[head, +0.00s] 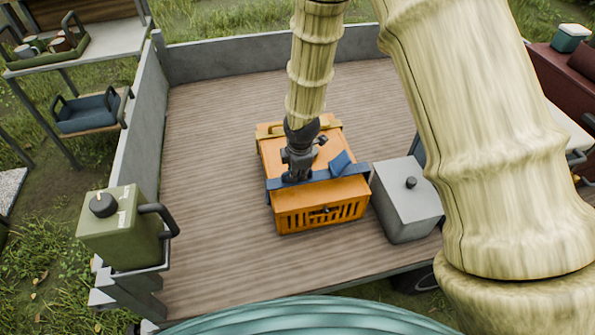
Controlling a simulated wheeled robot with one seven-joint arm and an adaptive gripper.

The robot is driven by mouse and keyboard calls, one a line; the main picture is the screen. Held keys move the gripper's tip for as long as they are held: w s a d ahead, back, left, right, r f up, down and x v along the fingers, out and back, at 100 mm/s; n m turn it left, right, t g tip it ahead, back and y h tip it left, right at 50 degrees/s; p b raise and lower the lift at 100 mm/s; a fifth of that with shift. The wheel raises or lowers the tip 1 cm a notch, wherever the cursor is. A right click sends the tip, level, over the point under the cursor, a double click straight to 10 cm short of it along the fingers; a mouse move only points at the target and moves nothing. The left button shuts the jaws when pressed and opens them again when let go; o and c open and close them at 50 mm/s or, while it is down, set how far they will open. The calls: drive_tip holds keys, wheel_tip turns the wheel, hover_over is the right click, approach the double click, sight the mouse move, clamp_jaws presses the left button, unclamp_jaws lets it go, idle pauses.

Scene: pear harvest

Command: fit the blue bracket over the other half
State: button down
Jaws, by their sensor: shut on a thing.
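My gripper (298,174) points down over the orange crate (318,216) and is shut on the blue bracket (330,177). The bracket is a long blue bar lying across the crate's top, close to its front edge, with a raised angled blue plate (341,163) right of the gripper. The gripper covers part of the bar. I cannot tell whether the bracket rests on the crate or is held just above it. A yellow bar (330,130) runs along the crate's back top edge, partly behind my arm. I cannot tell which part is the other half.
The crate stands on a wooden trailer bed (215,190) with low grey walls. A grey box (406,200) with a dark knob stands close to its right. A green canister (120,228) is at the front left corner. The bed is clear left of the crate.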

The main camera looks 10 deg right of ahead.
drive_tip(key=shift+f+b, duration=0.85)
drive_tip(key=shift+f, duration=0.9)
idle(0.5)
drive_tip(key=c, duration=1.4)
unclamp_jaws()
drive_tip(key=shift+r, duration=0.1)
drive_tip(key=shift+s+r, duration=0.4)
drive_tip(key=shift+r, duration=1.55)
drive_tip(key=shift+s+r, duration=0.35)
drive_tip(key=shift+r, duration=1.6)
drive_tip(key=shift+s+r, duration=0.4)
drive_tip(key=shift+r, duration=1.55)
